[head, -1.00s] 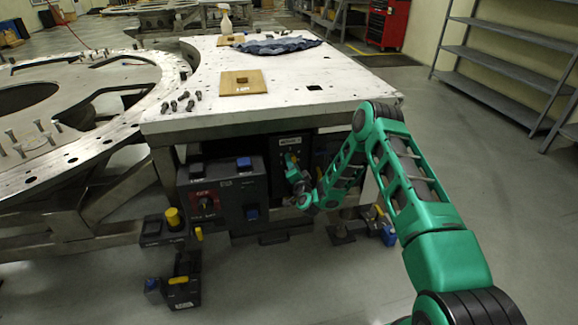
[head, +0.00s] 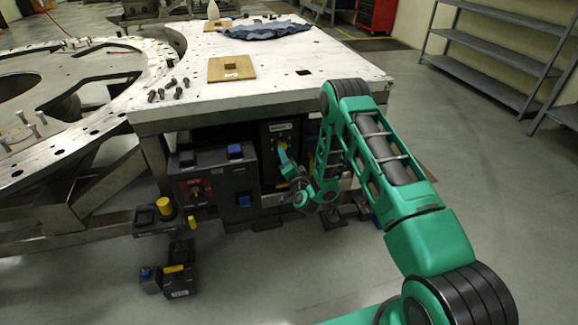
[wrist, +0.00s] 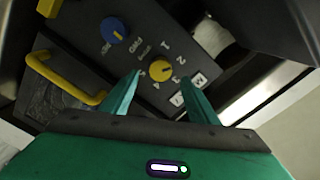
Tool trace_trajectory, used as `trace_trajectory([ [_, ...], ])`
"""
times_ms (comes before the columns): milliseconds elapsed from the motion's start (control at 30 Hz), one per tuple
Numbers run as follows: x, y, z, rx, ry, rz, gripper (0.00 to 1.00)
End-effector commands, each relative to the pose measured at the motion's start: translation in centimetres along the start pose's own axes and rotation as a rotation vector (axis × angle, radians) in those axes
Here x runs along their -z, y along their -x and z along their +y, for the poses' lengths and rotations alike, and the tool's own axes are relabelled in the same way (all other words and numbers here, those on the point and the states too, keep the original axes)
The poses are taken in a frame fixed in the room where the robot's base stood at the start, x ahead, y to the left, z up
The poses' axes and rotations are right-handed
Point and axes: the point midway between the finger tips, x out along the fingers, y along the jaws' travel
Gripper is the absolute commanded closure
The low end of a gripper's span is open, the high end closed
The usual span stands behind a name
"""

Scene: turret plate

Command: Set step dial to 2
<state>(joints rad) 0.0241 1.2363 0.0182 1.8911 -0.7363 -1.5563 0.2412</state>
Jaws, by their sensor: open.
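The step dial, a round yellow knob (wrist: 161,70), sits on a dark panel (wrist: 190,45) under the table. Digits ring it, upside down or tilted in the wrist view; its pointer setting is too small to read surely. My gripper (wrist: 161,78) is open, its green fingertips on either side of the dial in the picture. I cannot tell whether they touch it. In the head view, my gripper (head: 284,157) is close in front of the panel (head: 278,130), with a bit of yellow at its tip.
A blue knob (wrist: 113,30) sits beside the dial, and a yellow handle (wrist: 75,75) stands out nearby. The white table (head: 290,72) overhangs the panel. Open floor lies to the right.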

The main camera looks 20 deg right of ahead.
Motion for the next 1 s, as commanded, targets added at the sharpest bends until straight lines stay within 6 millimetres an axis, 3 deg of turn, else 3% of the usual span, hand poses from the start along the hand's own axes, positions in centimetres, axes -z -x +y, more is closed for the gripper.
trace_trajectory([
  [200,-0.3,3.0,0.1,-0.002,0.002,-0.005,0.46],
  [400,-0.2,4.4,0.1,-0.001,0.001,-0.003,0.46],
  [1000,0.1,4.6,-0.1,-0.001,0.004,-0.006,0.46],
])
